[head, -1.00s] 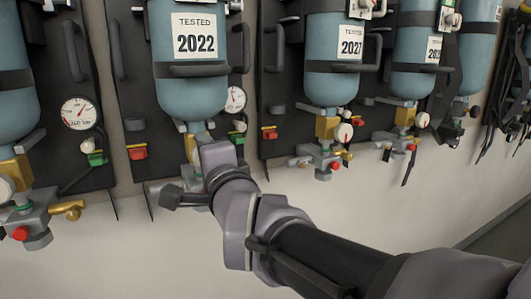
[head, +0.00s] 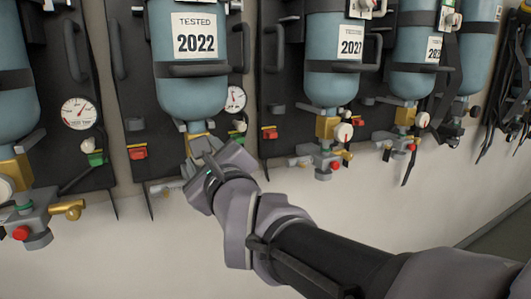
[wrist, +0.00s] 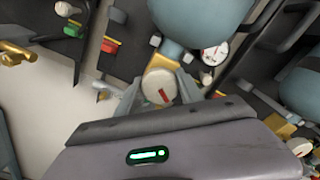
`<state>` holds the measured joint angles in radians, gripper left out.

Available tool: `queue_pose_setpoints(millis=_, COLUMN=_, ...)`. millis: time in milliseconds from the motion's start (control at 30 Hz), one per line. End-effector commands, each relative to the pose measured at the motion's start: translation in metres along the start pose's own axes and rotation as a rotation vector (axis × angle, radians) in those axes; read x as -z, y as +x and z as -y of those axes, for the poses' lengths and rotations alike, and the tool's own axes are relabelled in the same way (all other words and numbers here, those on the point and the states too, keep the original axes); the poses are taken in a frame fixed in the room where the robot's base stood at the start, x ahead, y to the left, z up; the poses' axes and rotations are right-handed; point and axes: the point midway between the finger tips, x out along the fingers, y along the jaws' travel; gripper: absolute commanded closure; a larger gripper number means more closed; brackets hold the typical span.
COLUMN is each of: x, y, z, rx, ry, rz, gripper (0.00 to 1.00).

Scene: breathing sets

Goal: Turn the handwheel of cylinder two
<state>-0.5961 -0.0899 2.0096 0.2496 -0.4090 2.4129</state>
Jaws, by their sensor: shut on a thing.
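The blue-grey cylinder (head: 193,95) labelled "TESTED 2022" hangs second from the left in the head view. Its round white handwheel (wrist: 160,86) with a red mark shows in the wrist view, below the cylinder's rounded end. My gripper (wrist: 158,92) is shut on the handwheel, one finger at each side of its rim. In the head view my gripper (head: 200,158) reaches the valve from below right and is rolled over at a tilt. It hides the handwheel and most of the valve there.
Neighbouring cylinders stand close on both sides, such as the one labelled 2027 (head: 331,85). A pressure gauge (head: 235,98) and a red clip (head: 138,153) sit beside the valve. The pale wall (head: 130,255) below is clear.

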Motion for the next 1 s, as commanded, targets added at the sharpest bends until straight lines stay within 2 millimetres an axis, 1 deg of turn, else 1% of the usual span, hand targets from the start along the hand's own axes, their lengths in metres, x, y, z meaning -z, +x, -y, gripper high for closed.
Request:
queue_pose_setpoints(millis=300, x=-0.0011, y=-0.0001, z=0.0010, rx=0.000, ry=0.273, rz=0.002, gripper=0.97)
queue_pose_setpoints(millis=500, x=-0.0011, y=-0.0001, z=0.0009, rx=-0.001, ry=0.406, rz=0.002, gripper=0.97)
queue_pose_setpoints(millis=733, x=-0.0011, y=-0.0001, z=0.0009, rx=-0.002, ry=0.505, rz=0.002, gripper=0.97)
queue_pose_setpoints(millis=1000, x=-0.0012, y=0.0000, z=0.0008, rx=-0.002, ry=0.549, rz=0.002, gripper=0.97)
